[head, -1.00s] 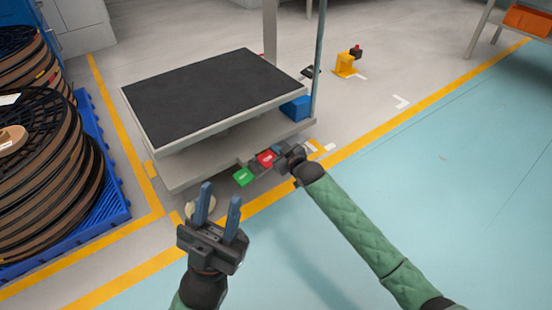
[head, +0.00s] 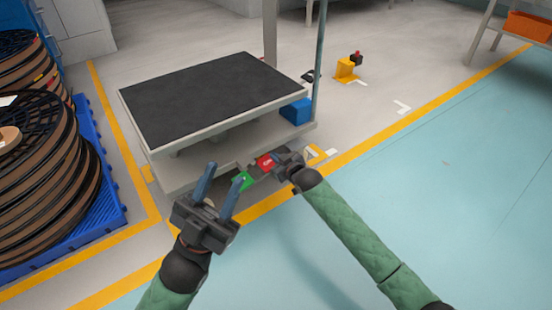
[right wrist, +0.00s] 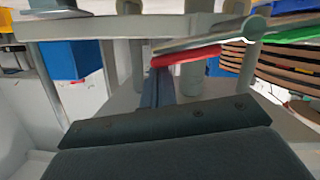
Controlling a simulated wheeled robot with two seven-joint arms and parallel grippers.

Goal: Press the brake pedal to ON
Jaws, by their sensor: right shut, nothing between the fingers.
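A red pedal (head: 266,161) and a green pedal (head: 243,180) sit low at the front edge of the cart with the dark top. In the right wrist view the red pedal (right wrist: 186,57) is a thin tilted plate, and the green pedal (right wrist: 287,36) is at the upper right. My right gripper (head: 279,152) is shut and empty, right beside the red pedal. Its blue fingers (right wrist: 156,88) point at the red pedal's left end; I cannot tell whether they touch. My left gripper (head: 222,173) is open and empty, partly overlapping the green pedal in the head view.
The cart (head: 215,98) has a lower shelf and a blue box (head: 296,110) at its right. Large cable reels (head: 45,190) stand on a blue pallet (head: 108,205) at the left. The floor to the right is clear.

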